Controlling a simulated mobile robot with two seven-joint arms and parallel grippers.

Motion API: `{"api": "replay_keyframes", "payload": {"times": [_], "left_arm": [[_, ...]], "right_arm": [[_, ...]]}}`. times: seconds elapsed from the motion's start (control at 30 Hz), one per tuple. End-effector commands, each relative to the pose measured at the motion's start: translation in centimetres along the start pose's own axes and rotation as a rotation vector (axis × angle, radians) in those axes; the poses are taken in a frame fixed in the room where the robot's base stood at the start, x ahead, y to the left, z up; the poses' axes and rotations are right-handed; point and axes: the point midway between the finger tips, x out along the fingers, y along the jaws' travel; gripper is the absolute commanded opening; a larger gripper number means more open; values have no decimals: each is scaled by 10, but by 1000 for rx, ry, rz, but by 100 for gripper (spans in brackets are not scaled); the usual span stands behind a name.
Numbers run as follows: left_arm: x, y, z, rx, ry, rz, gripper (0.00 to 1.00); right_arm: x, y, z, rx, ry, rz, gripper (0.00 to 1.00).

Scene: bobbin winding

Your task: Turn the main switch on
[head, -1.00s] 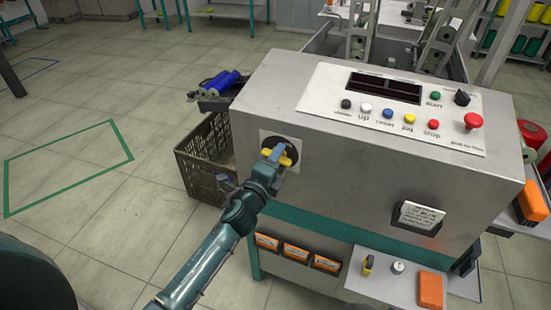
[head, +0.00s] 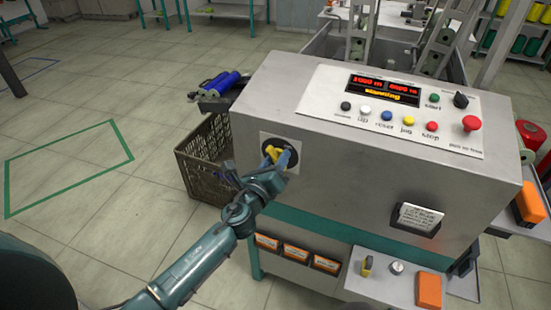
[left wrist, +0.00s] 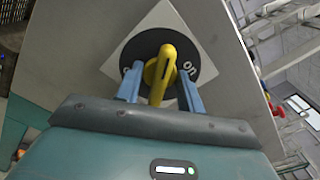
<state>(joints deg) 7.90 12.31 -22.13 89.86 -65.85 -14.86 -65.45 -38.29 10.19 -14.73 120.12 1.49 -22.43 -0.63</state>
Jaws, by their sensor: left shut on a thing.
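The main switch is a yellow rotary handle (left wrist: 161,72) on a round black plate (left wrist: 204,66) with a white square surround, set in the left part of the machine's front panel. In the head view the switch handle (head: 270,153) is partly hidden by my gripper. My left gripper (head: 278,158) is shut on the handle; its two blue fingers (left wrist: 158,92) stand on either side of it in the left wrist view. The handle lies beside the word "on". The machine's display (head: 383,90) is lit with red digits and a yellow text line. My right gripper is not in view.
The control panel has coloured buttons and a red emergency button (head: 472,123). A brown crate (head: 196,165) stands on the floor left of the machine. Blue bobbins (head: 222,82) lie on a holder above it. A lower shelf (head: 382,282) holds small parts. The floor at left is clear.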

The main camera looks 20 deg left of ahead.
Motion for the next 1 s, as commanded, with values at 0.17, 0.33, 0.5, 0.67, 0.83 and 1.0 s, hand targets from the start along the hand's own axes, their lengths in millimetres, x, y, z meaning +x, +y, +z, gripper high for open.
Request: {"api": "replay_keyframes", "payload": {"times": [0.17, 0.33, 0.5, 0.67, 0.83, 1.0], "left_arm": [[0, 1, -2, 30, 3, 1, 11], [0, 0, -1, 75, 4, 1, 11], [0, 0, 0, 278, 4, 1, 11], [0, 1, -1, 358, 3, 1, 11], [-1, 1, -2, 358, 3, 1, 11], [0, 1, -1, 357, 2, 1, 51]], "right_arm": [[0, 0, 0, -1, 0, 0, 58], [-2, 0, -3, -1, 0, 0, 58], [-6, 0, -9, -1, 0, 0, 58], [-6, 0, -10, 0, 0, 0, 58], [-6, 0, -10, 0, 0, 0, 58], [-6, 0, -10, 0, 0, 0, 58]]}}
